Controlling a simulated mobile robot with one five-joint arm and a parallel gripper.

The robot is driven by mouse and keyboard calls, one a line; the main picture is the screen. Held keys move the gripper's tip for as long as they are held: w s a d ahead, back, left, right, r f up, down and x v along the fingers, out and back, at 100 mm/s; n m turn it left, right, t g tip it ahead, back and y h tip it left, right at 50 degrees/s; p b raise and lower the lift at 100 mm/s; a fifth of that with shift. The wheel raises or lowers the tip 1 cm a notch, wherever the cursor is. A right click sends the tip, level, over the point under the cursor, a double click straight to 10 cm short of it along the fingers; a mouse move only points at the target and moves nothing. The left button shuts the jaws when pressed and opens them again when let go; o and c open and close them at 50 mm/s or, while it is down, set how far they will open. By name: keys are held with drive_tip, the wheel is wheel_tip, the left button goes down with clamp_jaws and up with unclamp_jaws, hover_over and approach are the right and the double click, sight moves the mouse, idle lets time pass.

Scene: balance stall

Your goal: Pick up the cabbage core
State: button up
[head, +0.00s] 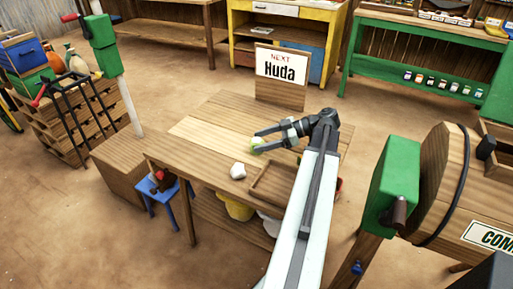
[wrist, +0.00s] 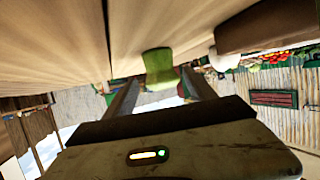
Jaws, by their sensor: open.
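The cabbage core (head: 257,146) is a small pale green piece on the wooden table, by my fingertips in the head view. In the wrist view the green cabbage core (wrist: 158,68) stands out between the two fingers, near their tips. My gripper (head: 259,139) is open, low over the table, with its fingers pointing left in the head view. In the wrist view my gripper (wrist: 153,82) has a finger on each side of the core, with no clear grip on it. The core is partly hidden by a finger in the head view.
A white lump (head: 238,171) lies near the table's front edge. A wooden tray (head: 257,194) is at the table's right front. A sign reading "Huda" (head: 281,68) stands at the back. The table's left part (head: 200,132) is clear.

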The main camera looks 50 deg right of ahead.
sight(251, 151)
drive_tip(key=b+x, duration=0.1)
drive_tip(key=x, duration=0.3)
drive_tip(key=shift+a+f+b, duration=0.25)
drive_tip(key=shift+b, duration=0.05)
clamp_jaws()
drive_tip(key=shift+r+p, duration=0.5)
wheel_tip(251, 151, up, 3)
drive_tip(key=p, duration=0.3)
drive_tip(key=shift+r, duration=0.1)
drive_tip(key=s+d, duration=0.2)
drive_tip(key=d, duration=0.2)
drive_tip(key=s+d+p, duration=0.1)
drive_tip(key=s+d, duration=0.2)
drive_tip(key=d, duration=0.2)
drive_tip(key=s+d+r, duration=0.1)
drive_tip(key=s+d, duration=0.2)
drive_tip(key=d, duration=0.1)
drive_tip(key=shift+s+d, duration=0.2)
drive_tip(key=shift+d, duration=0.15)
